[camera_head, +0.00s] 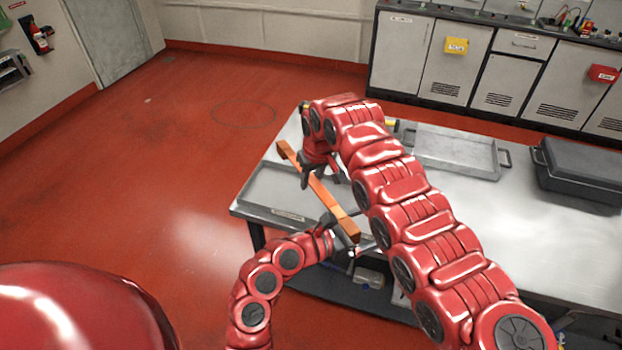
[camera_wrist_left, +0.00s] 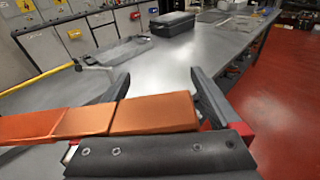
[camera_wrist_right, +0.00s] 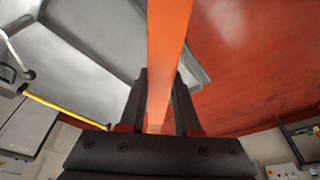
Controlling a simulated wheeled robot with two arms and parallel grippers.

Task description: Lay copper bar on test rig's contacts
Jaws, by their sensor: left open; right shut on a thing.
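The copper bar (camera_head: 327,200) is a long orange bar held slantwise above the left end of the table. My right gripper (camera_head: 318,178) is shut on it along its middle or far part; the bar also runs between the fingers in the right wrist view (camera_wrist_right: 168,55). My left gripper (camera_head: 340,235) is open at the near end of the bar. In the left wrist view the bar (camera_wrist_left: 150,113) crosses in front of the open fingers; I cannot tell whether they touch it. I cannot make out the test rig's contacts; my right arm covers part of the table.
The steel table (camera_head: 470,215) carries a grey tray with a label (camera_head: 262,208) at its left end, a handled tray (camera_head: 455,150) at the back and a dark case (camera_head: 580,168) at right. A yellow rod (camera_wrist_left: 38,81) lies toward the back. The table's middle right is clear.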

